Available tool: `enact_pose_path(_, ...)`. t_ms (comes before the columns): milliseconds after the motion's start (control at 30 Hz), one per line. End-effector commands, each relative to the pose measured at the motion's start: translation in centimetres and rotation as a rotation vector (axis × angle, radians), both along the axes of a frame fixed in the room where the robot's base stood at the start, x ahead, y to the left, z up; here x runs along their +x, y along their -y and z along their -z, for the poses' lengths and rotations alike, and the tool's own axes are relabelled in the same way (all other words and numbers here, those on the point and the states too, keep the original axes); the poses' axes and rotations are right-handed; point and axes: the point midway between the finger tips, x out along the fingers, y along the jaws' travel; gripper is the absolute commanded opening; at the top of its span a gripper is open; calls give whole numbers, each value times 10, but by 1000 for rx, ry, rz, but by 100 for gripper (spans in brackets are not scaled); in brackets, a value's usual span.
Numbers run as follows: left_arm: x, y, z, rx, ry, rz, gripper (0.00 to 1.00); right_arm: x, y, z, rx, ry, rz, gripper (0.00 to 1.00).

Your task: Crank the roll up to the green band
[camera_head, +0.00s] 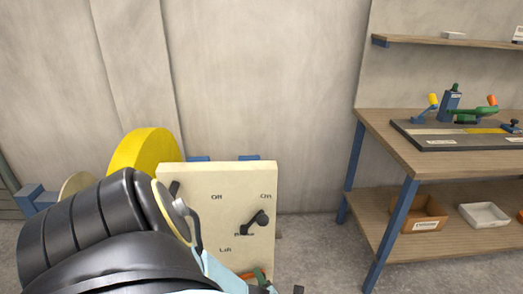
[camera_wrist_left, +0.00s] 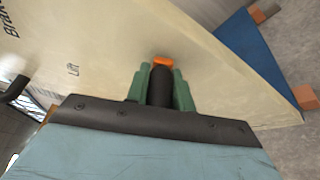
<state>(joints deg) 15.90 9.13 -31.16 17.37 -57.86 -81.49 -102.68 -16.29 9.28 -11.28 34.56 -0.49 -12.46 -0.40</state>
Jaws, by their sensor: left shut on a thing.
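A cream panel (camera_head: 217,190) stands upright in front of a yellow roll (camera_head: 146,150). My left gripper (camera_head: 254,277) is low at the panel, below the word Lift, partly cut off by the frame. In the left wrist view its green fingers (camera_wrist_left: 162,88) are shut on a dark handle (camera_wrist_left: 160,90) with an orange end (camera_wrist_left: 162,62), close to the panel face (camera_wrist_left: 110,50). The crank's arm is mostly hidden. I see no green band. My right gripper is not in view.
A wooden workbench (camera_head: 385,140) with blue legs stands at the right, bearing a tool board (camera_head: 450,142). Its lower shelf holds a cardboard box (camera_head: 416,213) and a white tray (camera_head: 484,215). Floor is clear between panel and bench.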

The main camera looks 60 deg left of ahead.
Motion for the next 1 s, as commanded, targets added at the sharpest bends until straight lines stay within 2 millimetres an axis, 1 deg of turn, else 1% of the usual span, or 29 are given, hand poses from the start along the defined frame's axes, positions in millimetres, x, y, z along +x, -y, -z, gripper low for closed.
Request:
enact_pose_path(33,-5,2,7,-19,-4,-3,0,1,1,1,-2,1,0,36)
enact_pose_path(333,-6,3,7,-19,-4,-4,0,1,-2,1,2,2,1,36)
enact_pose_path(367,-6,3,7,-19,-4,-4,27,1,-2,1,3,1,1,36)
enact_pose_path(500,-5,2,6,-17,-4,-3,45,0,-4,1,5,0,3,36)
enact_pose_path(733,-3,1,4,-12,-1,-1,45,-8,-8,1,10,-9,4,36)
enact_pose_path(833,-3,4,3,-12,-1,0,45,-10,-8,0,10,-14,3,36)
enact_pose_path(967,-3,19,1,-14,-1,2,45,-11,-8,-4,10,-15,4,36)
enact_pose_path(1000,-4,26,-1,-14,-1,0,45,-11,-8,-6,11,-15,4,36)
